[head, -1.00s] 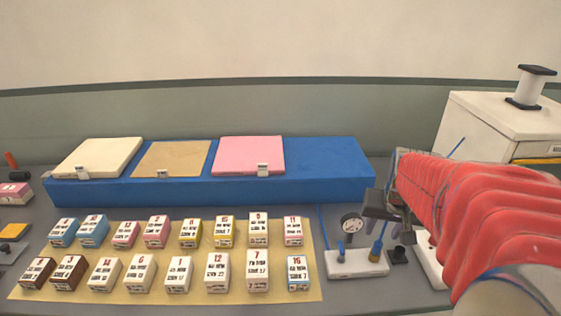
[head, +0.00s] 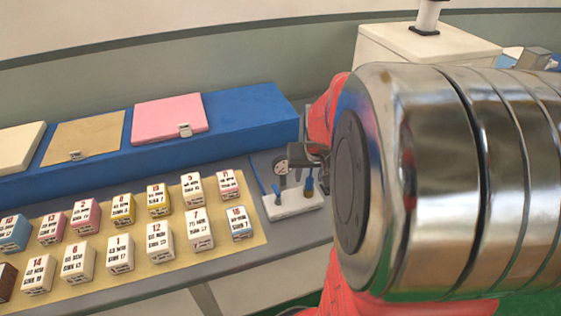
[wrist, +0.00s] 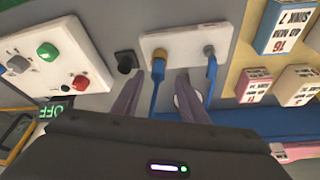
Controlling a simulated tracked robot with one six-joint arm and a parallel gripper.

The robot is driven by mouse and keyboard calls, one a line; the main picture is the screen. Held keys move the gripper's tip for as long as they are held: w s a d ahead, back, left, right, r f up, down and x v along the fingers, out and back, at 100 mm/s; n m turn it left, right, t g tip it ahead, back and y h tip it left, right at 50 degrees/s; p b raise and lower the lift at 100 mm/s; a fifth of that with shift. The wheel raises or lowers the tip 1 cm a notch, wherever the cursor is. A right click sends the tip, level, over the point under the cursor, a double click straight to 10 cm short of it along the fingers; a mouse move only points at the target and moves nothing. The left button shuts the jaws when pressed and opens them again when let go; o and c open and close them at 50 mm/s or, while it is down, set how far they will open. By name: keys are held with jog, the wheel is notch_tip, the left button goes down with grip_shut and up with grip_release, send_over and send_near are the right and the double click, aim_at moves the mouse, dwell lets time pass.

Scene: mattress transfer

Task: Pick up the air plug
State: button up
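A small black plug-like piece (wrist: 125,62) sits on the table beside the block. I cannot tell for certain which of these is the air plug. My gripper (wrist: 159,76) is open above the block, its two fingers apart. The left blue plug and its blue tube show between the fingers. The right finger partly hides the gauge.
A white control box (wrist: 55,60) with coloured knobs stands beside the block. Rows of small labelled boxes (head: 120,252) fill a tan mat. A long blue bench (head: 240,125) with pads lies behind. My arm hides the right side of the head view.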

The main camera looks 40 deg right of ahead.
aim_at(310, 179)
jog(key=shift+x, duration=1.8)
jog(key=shift+s+d, duration=0.1)
grip_shut()
